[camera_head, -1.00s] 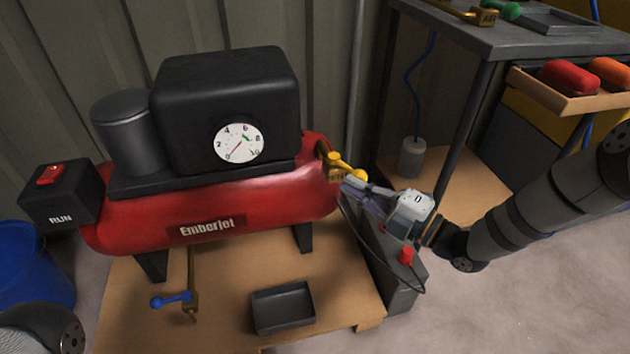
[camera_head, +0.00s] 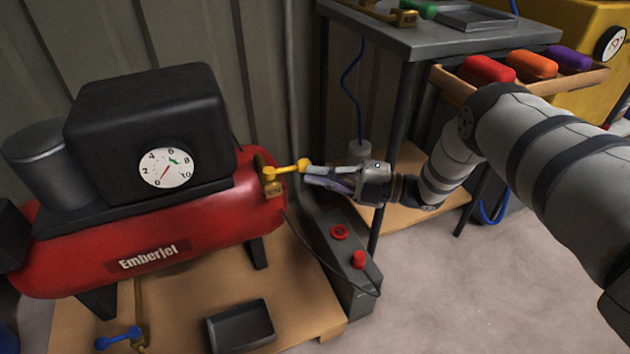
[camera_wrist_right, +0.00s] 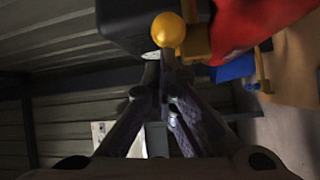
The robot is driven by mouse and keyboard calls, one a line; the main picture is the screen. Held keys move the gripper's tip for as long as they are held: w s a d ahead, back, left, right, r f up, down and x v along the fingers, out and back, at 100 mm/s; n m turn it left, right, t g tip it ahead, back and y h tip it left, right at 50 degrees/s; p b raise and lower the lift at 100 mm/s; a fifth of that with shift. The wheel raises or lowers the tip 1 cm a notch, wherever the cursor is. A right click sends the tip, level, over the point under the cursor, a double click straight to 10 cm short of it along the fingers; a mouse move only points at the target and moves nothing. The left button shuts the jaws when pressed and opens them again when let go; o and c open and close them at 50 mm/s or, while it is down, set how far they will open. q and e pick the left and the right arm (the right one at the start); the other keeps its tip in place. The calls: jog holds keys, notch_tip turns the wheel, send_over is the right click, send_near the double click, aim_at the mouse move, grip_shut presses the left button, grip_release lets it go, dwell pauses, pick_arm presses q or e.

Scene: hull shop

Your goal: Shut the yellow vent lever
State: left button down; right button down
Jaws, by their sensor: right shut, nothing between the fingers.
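The yellow vent lever (camera_head: 287,171) sticks out to the right from a brass valve (camera_head: 269,180) on the right end of the red Emberjet tank (camera_head: 190,232). It ends in a round yellow knob (camera_head: 304,165). My right gripper (camera_head: 308,174) is shut and empty, with its fingertips at the knob's right and slightly below. Whether they touch cannot be told. In the right wrist view the knob (camera_wrist_right: 168,30) lies just beyond the closed fingertips (camera_wrist_right: 166,58). The pressure gauge (camera_head: 165,168) has its red needle pointing lower left. My left gripper is out of view.
A grey box (camera_head: 345,285) with a red button (camera_head: 340,232) and red knob (camera_head: 358,260) stands below my right gripper. A workbench (camera_head: 440,38) stands behind, with bare floor at right.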

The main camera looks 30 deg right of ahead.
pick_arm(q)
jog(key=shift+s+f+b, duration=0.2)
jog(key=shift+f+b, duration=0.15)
pick_arm(e)
jog(key=shift+w+d+r, duration=0.15)
jog(key=shift+w+d, duration=0.5)
jog(key=shift+w, duration=0.25)
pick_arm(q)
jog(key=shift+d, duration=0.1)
pick_arm(e)
jog(key=shift+w+a, duration=0.1)
jog(key=shift+r, duration=0.1)
